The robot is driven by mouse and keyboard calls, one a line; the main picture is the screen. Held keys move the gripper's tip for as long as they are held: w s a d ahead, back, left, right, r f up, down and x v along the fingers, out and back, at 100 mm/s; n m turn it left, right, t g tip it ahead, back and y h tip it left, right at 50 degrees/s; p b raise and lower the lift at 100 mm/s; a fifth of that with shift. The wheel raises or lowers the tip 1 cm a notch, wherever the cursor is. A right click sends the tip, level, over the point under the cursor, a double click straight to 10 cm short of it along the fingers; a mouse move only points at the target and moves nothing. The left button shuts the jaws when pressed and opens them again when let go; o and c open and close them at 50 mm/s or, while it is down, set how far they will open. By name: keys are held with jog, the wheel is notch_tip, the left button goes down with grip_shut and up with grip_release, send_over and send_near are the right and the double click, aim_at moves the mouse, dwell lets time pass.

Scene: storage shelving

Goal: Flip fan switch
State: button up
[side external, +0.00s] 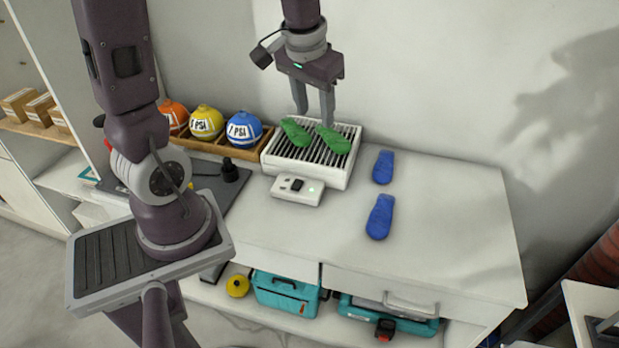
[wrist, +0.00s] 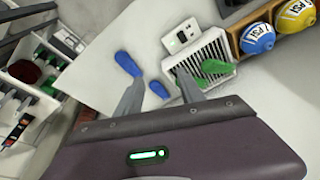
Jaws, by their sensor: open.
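The fan is a white box with a dark slatted grille (side external: 350,165), standing on the white table; it also shows in the wrist view (wrist: 226,48). A small white switch box (side external: 286,194) with a dark rocker switch (side external: 297,185) and a small green light sits against its front. The switch box also shows in the wrist view (wrist: 172,44). Two green shoe-shaped pieces (side external: 334,140) lie on the grille. My gripper (side external: 314,116) is open and empty, pointing down above the back of the fan, apart from the switch. Its two fingers show in the wrist view (wrist: 158,82).
Two blue shoe-shaped pieces (side external: 380,217) lie on the table right of the fan. A wooden tray holds orange, yellow (side external: 206,121) and blue (side external: 243,129) balls left of it. The table's right part is clear. Teal cases (side external: 284,295) sit on the shelf below.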

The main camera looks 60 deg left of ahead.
jog(key=w+a+f+n+g, duration=0.1)
jog(key=w+a+f, duration=0.2)
jog(key=a+f, duration=0.25)
jog(key=n+g+h, duration=0.1)
jog(key=n+h, duration=0.1)
jog(key=n, duration=0.1)
send_near(299, 181)
jog(key=shift+w+d+f, duration=0.1)
jog(key=shift+w+d, duration=0.05)
jog(key=shift+d, duration=0.05)
jog(key=shift+n, duration=0.3)
notch_tip(299, 181, down, 8)
jog(key=shift+r, duration=0.2)
jog(key=shift+c, duration=0.3)
